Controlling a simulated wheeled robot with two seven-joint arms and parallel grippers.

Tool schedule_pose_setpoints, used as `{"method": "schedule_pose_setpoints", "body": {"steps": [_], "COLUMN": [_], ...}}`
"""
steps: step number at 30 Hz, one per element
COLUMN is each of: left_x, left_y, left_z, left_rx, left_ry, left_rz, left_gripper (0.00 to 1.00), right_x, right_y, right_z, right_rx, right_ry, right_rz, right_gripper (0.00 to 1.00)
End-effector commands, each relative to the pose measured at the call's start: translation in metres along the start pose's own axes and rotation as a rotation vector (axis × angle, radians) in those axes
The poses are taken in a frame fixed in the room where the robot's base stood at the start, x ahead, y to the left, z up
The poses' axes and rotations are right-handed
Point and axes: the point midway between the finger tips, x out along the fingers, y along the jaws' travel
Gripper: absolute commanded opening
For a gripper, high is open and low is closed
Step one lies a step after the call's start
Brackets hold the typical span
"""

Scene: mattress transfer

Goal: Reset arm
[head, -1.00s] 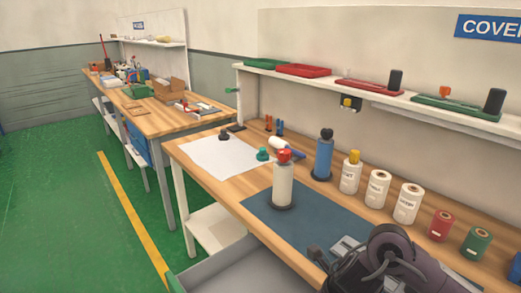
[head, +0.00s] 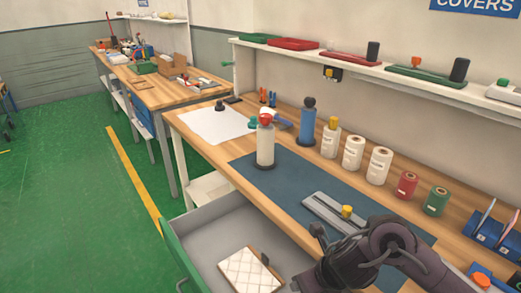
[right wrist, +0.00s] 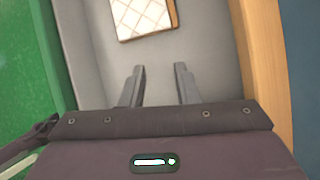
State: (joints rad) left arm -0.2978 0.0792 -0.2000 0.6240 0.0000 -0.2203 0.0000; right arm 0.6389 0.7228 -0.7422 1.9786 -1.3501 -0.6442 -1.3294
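My right arm (head: 370,250) comes in at the lower right of the head view, over the front edge of the bench. In the right wrist view my right gripper (right wrist: 159,72) has its two fingers apart with nothing between them. It is above the open grey drawer (right wrist: 95,50). A quilted white pad with a brown border (right wrist: 142,15) lies in the drawer, beyond the fingertips; it also shows in the head view (head: 245,272). My left gripper is not in view.
A shelf (head: 350,72) runs behind. Green floor (head: 60,200) is clear at left.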

Motion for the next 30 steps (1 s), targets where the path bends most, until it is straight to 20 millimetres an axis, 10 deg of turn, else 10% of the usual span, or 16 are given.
{"method": "schedule_pose_setpoints", "body": {"steps": [11,17,24,30], "left_x": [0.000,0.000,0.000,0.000], "left_y": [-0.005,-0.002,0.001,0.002], "left_z": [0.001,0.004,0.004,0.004], "left_rx": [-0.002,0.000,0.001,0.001], "left_ry": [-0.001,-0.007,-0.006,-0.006], "left_rz": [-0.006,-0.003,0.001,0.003], "left_gripper": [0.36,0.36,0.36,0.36], "right_x": [0.004,-0.010,-0.031,-0.041], "right_y": [0.059,0.069,0.025,0.001], "right_z": [0.024,0.028,-0.028,-0.088], "right_rx": [0.546,1.232,2.269,2.818], "right_ry": [-0.200,-0.313,-0.371,-0.394], "right_rz": [0.105,0.177,0.116,-0.025], "right_gripper": [0.29,0.29,0.29,0.29]}}
